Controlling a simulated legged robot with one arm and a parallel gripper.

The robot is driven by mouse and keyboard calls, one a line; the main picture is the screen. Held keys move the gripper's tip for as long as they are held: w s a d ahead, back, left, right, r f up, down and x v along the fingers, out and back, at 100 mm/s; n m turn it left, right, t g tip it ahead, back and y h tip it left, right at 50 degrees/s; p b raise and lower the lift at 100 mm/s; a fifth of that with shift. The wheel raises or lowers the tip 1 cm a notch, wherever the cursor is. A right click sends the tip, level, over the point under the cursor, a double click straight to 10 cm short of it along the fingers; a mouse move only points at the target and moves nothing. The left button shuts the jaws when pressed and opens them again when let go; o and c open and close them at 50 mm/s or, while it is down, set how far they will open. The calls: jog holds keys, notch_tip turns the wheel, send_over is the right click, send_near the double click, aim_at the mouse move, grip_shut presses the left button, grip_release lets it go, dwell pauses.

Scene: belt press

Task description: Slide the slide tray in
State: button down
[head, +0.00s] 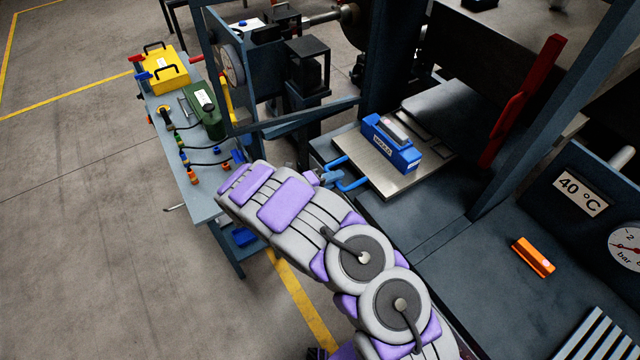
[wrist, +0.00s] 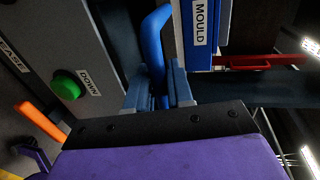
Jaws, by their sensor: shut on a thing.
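The slide tray (head: 372,176) is a flat pale metal plate lying on the dark press bed, with a U-shaped blue handle (head: 352,184) at its left edge. A blue mould (head: 391,146) labelled MOULD sits on the tray. My gripper (head: 331,178) is at the tray's left edge, shut on the handle. In the wrist view the blue handle (wrist: 153,40) runs between the fingers of my gripper (wrist: 160,92), and the mould (wrist: 205,30) is just beyond. The fingertips look small in the head view, and my arm hides part of the area below them.
A red lever bar (head: 521,102) stands right of the tray. An orange block (head: 533,257) lies on the bed before a gauge panel. A bench (head: 203,200) with a yellow box (head: 166,70) and green can is at left. The wrist view shows a green button (wrist: 67,84) labelled DOWN.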

aim_at(383, 149)
jog(key=r+b+x, duration=0.1)
jog(key=r+x, duration=0.1)
jog(key=x, duration=0.9)
jog(key=r+b+x, duration=0.1)
jog(key=r+x, duration=0.1)
jog(key=x, duration=1)
jog(key=d+r+b+x, duration=0.1)
jog(key=r+x, duration=0.1)
jog(key=x, duration=0.9)
jog(key=shift+w+d, duration=0.25)
jog(key=shift+w, duration=0.05)
jog(key=c, duration=1.2)
grip_release()
jog(key=shift+o, duration=0.2)
jog(key=shift+w+r, duration=0.1)
jog(key=shift+r, duration=0.1)
jog(key=p+v, duration=0.2)
jog(key=v, duration=1.5)
jog(key=shift+a+r, duration=0.1)
jog(key=shift+a, duration=0.1)
